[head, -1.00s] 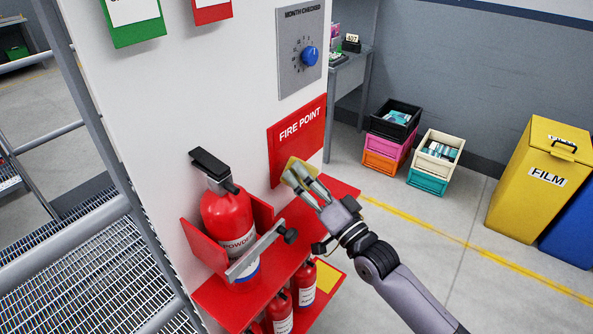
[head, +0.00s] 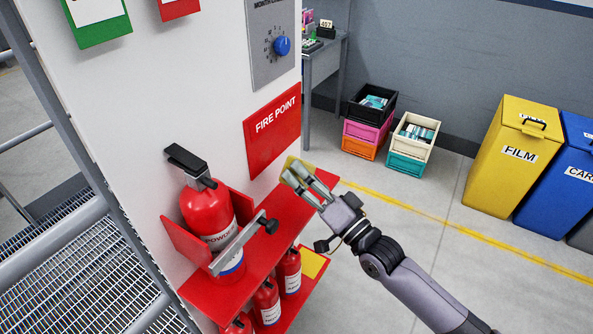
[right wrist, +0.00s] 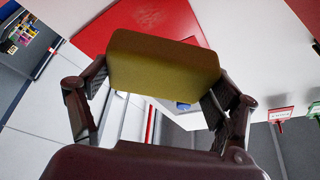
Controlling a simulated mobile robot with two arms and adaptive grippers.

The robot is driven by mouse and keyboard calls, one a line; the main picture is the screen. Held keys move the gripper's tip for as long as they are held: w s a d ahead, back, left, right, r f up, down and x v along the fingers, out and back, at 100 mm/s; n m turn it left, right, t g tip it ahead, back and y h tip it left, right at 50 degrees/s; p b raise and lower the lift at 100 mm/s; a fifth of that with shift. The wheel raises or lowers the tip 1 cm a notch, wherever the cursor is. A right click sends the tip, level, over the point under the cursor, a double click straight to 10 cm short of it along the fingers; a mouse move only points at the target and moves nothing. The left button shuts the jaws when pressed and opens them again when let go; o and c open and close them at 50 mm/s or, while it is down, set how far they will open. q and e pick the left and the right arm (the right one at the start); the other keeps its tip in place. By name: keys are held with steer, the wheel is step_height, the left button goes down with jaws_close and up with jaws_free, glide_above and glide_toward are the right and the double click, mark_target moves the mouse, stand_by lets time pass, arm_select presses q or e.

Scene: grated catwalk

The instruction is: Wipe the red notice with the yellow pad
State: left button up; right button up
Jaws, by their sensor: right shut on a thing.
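The red notice (head: 272,128), lettered FIRE POINT, is on the white wall, above the right end of the red shelf. My right gripper (head: 300,179) is shut on the yellow pad (head: 289,166), just below the notice's lower edge in the head view. In the right wrist view the pad (right wrist: 163,65) sits between both fingers (right wrist: 160,100), with the red notice (right wrist: 130,28) behind its upper edge. I cannot tell whether the pad touches the wall. The gripper hides part of the pad in the head view. My left gripper is not in view.
A red fire extinguisher (head: 208,212) stands on the red shelf (head: 265,240) behind a grey bar (head: 238,244). Smaller extinguishers (head: 267,300) stand below. A dial panel (head: 272,45) is above the notice. Crates (head: 412,143) and a yellow bin (head: 512,160) stand on the floor at right.

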mark_target(271, 148)
stand_by(0.6)
steer(key=w+a+b, duration=0.1)
steer(key=w+a+f+b, duration=0.1)
steer(key=a, duration=0.1)
steer(key=w+a+b, duration=0.1)
steer(key=w+a, duration=0.1)
steer(key=shift+a+f, duration=0.25)
steer(key=shift+f, duration=0.1)
steer(key=shift+w+a+b, duration=0.35)
steer(key=shift+w+a, duration=0.2)
steer(key=shift+a, duration=0.25)
stand_by(0.8)
steer(key=shift+w+d+f+b, duration=0.2)
steer(key=shift+w+d+b, duration=0.7)
steer(key=shift+w+b, duration=0.3)
steer(key=shift+w+d+b, duration=0.3)
steer(key=shift+d, duration=0.05)
steer(key=shift+w+a+r, duration=0.1)
steer(key=shift+w+r, duration=0.05)
steer(key=shift+r, duration=0.1)
